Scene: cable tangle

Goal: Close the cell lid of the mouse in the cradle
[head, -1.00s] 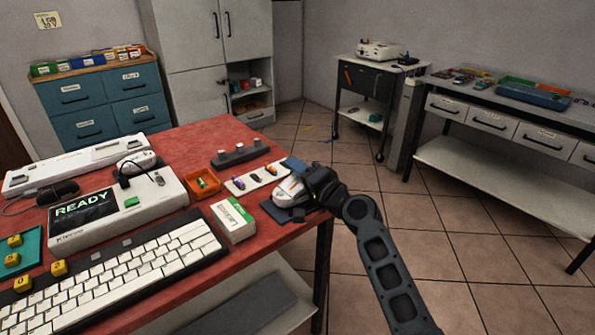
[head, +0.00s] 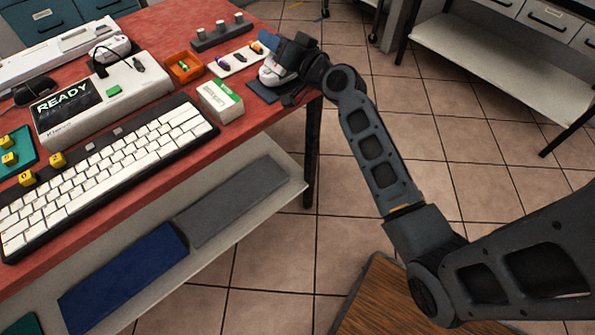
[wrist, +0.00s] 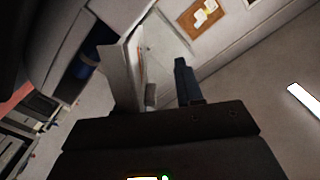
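The white mouse (head: 275,73) sits in the dark cradle (head: 267,92) at the table's right edge in the head view. A blue upright piece (head: 268,40) stands behind it. My gripper (head: 289,62) is right at the mouse, over its right side, and hides part of it. The cell lid cannot be made out clearly, so I cannot tell whether it is open. In the wrist view a dark finger (wrist: 187,82) points up, with a pale panel (wrist: 125,72) to its left that I cannot identify. Finger spacing and contact with the mouse are unclear.
A green-and-white box (head: 220,100), an orange tray (head: 184,68) and a white strip with small items (head: 240,60) lie left of the cradle. A keyboard (head: 105,170) and a device reading READY (head: 105,105) fill the table's left. Open floor lies right of the table.

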